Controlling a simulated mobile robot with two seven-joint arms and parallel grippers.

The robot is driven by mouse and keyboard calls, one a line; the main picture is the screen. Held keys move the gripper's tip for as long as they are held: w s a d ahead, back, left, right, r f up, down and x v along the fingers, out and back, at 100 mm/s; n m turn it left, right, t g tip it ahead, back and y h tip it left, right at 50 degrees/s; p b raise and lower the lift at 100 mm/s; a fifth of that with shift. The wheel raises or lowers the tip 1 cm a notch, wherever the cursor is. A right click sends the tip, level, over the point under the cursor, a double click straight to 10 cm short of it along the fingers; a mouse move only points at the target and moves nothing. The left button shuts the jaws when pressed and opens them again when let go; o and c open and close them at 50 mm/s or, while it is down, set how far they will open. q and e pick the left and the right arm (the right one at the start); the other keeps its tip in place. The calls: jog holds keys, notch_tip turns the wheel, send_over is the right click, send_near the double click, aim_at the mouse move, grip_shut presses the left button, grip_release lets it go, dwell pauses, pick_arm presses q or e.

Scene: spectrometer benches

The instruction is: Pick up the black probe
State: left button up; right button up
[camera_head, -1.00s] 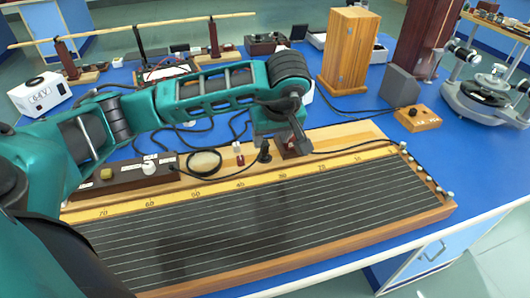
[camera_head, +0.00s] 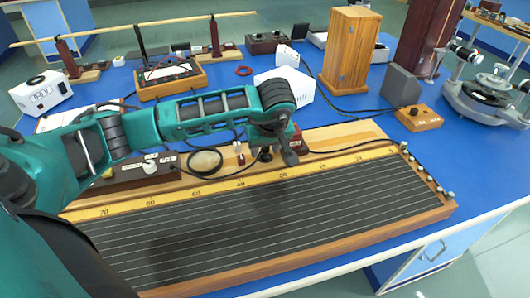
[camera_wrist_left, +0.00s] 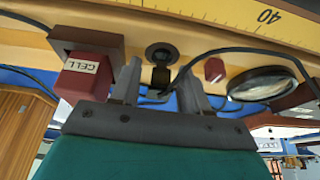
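The black probe (camera_head: 265,154) stands on the wooden edge of the long wire board (camera_head: 250,215), near its middle. In the left wrist view the black probe (camera_wrist_left: 161,75) lies between the two spread fingertips of my left gripper (camera_wrist_left: 160,82), with a gap to each finger. A black cable runs by it. The gripper is open and holds nothing. My right gripper is not in view.
A dark red block marked CELL (camera_wrist_left: 85,78) sits close to one finger. A small red-topped post (camera_head: 239,152) and a round glass lens or dial (camera_head: 205,161) are on the other side. A wooden box (camera_head: 350,50) and white box (camera_head: 284,86) stand behind.

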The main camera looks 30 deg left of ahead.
pick_arm(q)
grip_shut()
jog(key=shift+r, duration=0.15)
